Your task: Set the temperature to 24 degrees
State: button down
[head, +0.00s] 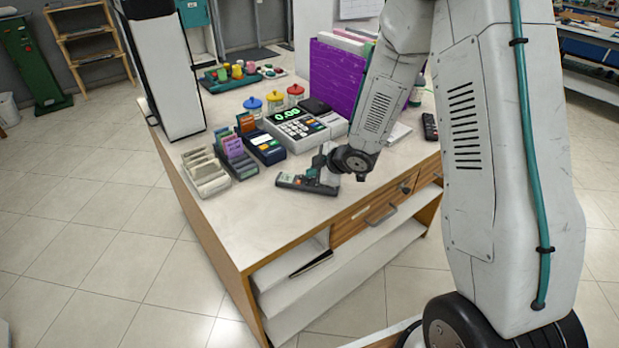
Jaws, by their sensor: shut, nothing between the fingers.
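A dark handheld device (430,127), which looks like a remote control, lies near the right end of the counter, just right of my arm. Its buttons and any display are too small to read. No temperature reading can be made out.
A cash register (297,128) with a green display stands behind my gripper. Card holders (205,172) and a dark card terminal (265,147) stand to its left. A purple folder (335,78) stands behind my arm. The counter's front left is clear. Drawers (365,212) are below.

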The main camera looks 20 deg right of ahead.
aim_at(313, 180)
jog(key=shift+r, duration=0.75)
jog(key=shift+r, duration=2.5)
